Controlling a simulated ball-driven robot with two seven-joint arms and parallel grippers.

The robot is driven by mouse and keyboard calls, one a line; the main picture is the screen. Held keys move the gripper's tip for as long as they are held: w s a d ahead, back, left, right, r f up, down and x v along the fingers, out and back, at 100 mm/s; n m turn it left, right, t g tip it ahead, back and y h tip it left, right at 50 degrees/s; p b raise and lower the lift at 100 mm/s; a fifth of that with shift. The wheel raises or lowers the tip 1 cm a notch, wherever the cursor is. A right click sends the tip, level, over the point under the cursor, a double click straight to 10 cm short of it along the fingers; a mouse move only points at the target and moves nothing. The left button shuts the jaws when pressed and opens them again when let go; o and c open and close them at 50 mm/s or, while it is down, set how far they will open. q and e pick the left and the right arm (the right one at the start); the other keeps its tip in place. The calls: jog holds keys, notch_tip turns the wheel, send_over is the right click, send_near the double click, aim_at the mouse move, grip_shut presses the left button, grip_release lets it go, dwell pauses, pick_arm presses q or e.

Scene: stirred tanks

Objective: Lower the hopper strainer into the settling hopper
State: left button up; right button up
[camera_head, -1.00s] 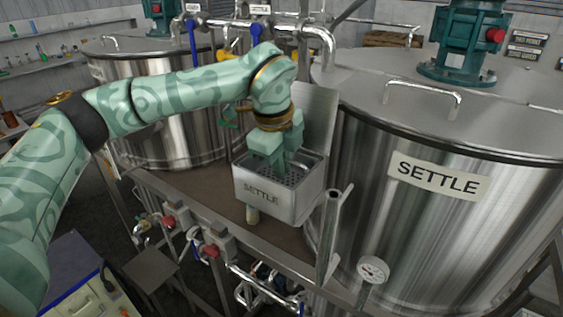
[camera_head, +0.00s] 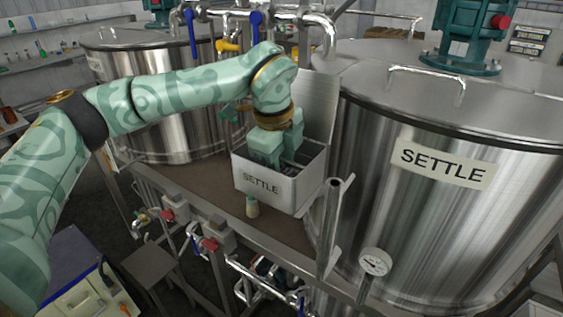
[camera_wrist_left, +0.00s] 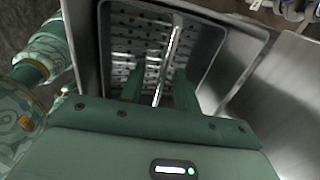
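The settling hopper (camera_head: 284,193) is a grey, open-topped metal box labelled SETTLE, in the middle of the head view. My left gripper (camera_head: 280,158) reaches down into its mouth from above, and its fingertips are hidden there. In the left wrist view, the hopper strainer (camera_wrist_left: 130,48) is a perforated metal basket, sitting inside the hopper walls. A bright bar, seemingly its handle, runs between my left gripper's fingers (camera_wrist_left: 160,94). Gaps show on both sides of the bar, so the gripper looks open around it. Whether the strainer is fully seated is hard to tell. My right gripper is out of view.
A large steel tank (camera_head: 440,225) labelled SETTLE stands close on the right. Another tank (camera_head: 165,110) stands behind on the left. An upright metal plate (camera_head: 318,100) rises behind the hopper. Pipes and valves (camera_head: 212,243) run below.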

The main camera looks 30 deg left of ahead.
pick_arm(q)
jog(key=s+r, duration=0.3)
jog(key=r, duration=1.3)
jog(key=shift+a+b, duration=0.2)
jog(key=shift+b, duration=0.1)
jog(key=shift+r, duration=0.1)
notch_tip(320, 180, up, 10)
jog(key=p, duration=0.9)
jog(key=shift+s, duration=0.1)
